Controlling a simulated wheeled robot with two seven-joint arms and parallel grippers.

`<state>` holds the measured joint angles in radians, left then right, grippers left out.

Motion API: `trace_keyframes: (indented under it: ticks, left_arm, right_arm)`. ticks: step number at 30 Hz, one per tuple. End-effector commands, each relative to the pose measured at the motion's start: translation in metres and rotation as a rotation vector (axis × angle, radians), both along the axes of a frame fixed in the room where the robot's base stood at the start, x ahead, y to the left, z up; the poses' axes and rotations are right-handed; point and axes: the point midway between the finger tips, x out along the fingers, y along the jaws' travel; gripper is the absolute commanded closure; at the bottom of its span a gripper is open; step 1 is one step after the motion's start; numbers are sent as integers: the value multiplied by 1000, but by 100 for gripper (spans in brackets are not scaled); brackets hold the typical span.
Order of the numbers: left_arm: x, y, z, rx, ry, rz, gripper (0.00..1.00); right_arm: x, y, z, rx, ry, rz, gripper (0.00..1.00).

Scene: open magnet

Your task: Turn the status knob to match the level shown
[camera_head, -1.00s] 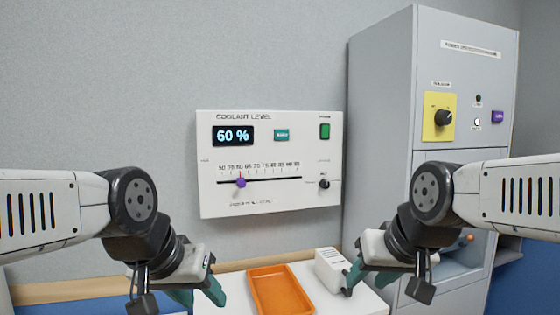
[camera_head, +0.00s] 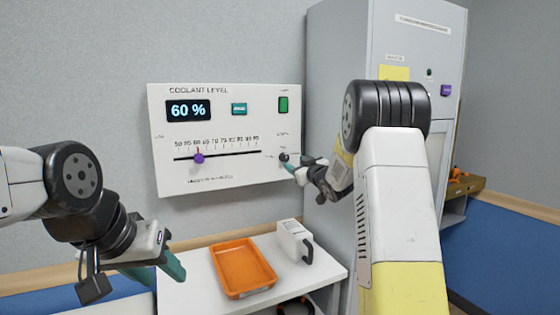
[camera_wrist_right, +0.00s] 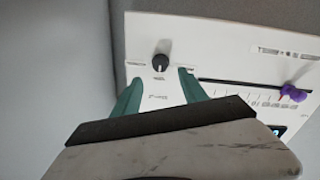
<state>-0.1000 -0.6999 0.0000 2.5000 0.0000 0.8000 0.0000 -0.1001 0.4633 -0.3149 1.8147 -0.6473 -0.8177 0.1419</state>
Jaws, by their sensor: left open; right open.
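The white coolant level panel (camera_head: 225,185) hangs on the wall. Its display (camera_head: 188,110) reads 60 %. A purple slider (camera_head: 198,158) stands near the left end of its scale. The small black knob (camera_head: 283,157) is at the panel's lower right, with a light pointer mark. In the right wrist view the knob (camera_wrist_right: 160,62) stands just beyond and between the fingertips of my right gripper (camera_wrist_right: 158,86), apart from them. My right gripper (camera_head: 293,165) is open and empty at the panel. My left gripper (camera_head: 158,270) is open and empty, low at the left.
An orange tray (camera_head: 243,290) and a white box with a dark handle (camera_head: 295,240) stand on a white table (camera_head: 190,296) below the panel. A tall grey cabinet (camera_head: 335,60) with a yellow plate (camera_head: 394,73) stands right of the panel, partly behind my right arm.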

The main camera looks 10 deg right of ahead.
Motion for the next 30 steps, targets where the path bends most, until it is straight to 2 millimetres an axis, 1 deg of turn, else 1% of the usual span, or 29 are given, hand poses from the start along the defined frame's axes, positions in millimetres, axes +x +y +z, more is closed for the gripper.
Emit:
trace_keyframes:
  ticks: [4, 12, 15, 19, 26, 27, 29, 30]
  left_arm:
    - [0, 0, 0, 0, 0, 0, 55]
    - [0, 0, 0, 0, 0, 0, 55]
    - [0, 0, 0, 0, 0, 0, 55]
    - [0, 0, 0, 0, 0, 0, 55]
    - [0, 0, 0, 0, 0, 0, 55]
    - [0, 0, 0, 0, 0, 0, 55]
    - [0, 0, 0, 0, 0, 0, 55]
    - [0, 0, 0, 0, 0, 0, 55]
  right_arm:
    - [14, 6, -1, -2, -4, 6, 49]
    - [56, 17, -1, -2, -3, 5, 49]
    - [66, 20, -1, -1, -2, 4, 49]
    - [73, 22, -1, -1, -3, 4, 49]
    - [74, 22, 0, 0, -2, 3, 49]
    - [74, 22, 0, 0, -2, 3, 51]
    - [74, 22, 0, 0, -2, 3, 63]
    - [74, 22, 0, 0, -2, 3, 71]
